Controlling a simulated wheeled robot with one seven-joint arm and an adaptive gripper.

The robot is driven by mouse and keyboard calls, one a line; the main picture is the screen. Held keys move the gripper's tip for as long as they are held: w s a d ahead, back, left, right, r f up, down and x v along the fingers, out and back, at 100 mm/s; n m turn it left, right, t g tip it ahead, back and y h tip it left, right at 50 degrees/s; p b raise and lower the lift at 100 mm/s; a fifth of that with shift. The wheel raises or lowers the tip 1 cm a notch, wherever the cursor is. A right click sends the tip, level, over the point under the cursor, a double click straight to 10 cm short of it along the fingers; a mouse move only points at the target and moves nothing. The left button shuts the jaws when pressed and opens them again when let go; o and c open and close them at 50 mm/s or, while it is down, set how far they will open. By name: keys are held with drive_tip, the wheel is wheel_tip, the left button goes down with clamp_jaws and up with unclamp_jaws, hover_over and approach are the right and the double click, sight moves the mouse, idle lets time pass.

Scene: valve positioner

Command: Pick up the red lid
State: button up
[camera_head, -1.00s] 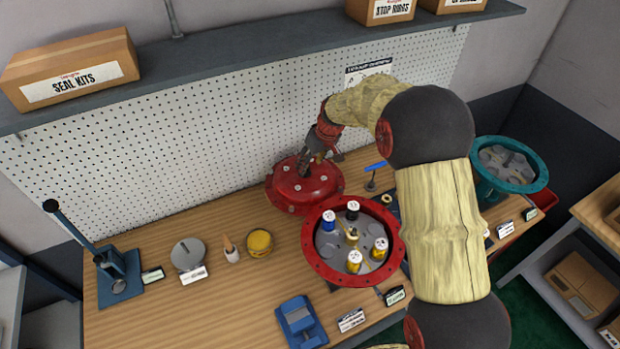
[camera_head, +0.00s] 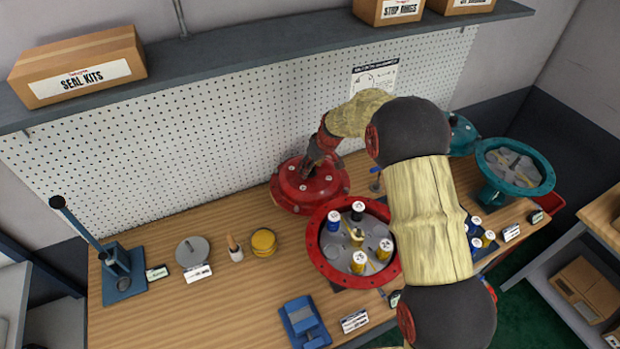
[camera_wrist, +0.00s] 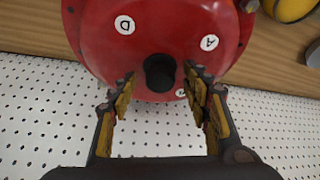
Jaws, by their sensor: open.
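The red lid (camera_head: 296,197) is a domed red cover with white round labels. It lies on the wooden bench against the pegboard, just behind the open red housing (camera_head: 312,244). In the wrist view the lid (camera_wrist: 190,40) fills the upper middle, with a dark round knob (camera_wrist: 160,72) at its centre. My gripper (camera_wrist: 161,84) is open, with one yellow-padded finger on each side of the knob. The fingertips appear level with the knob; I cannot tell whether they touch it. In the head view my gripper (camera_head: 312,168) is over the lid's top, partly hidden by my arm.
A teal housing (camera_head: 487,180) stands at the right. A blue press (camera_head: 118,272), grey disc (camera_head: 192,251), yellow round part (camera_head: 264,241) and blue vise (camera_head: 304,322) stand on the bench. A shelf (camera_head: 240,62) overhangs the back.

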drive_tip(key=shift+f, duration=0.2)
drive_tip(key=shift+c, duration=0.8)
clamp_jaws()
idle(0.4)
drive_tip(key=shift+w+a+r, duration=0.1)
drive_tip(key=shift+w+r, duration=0.1)
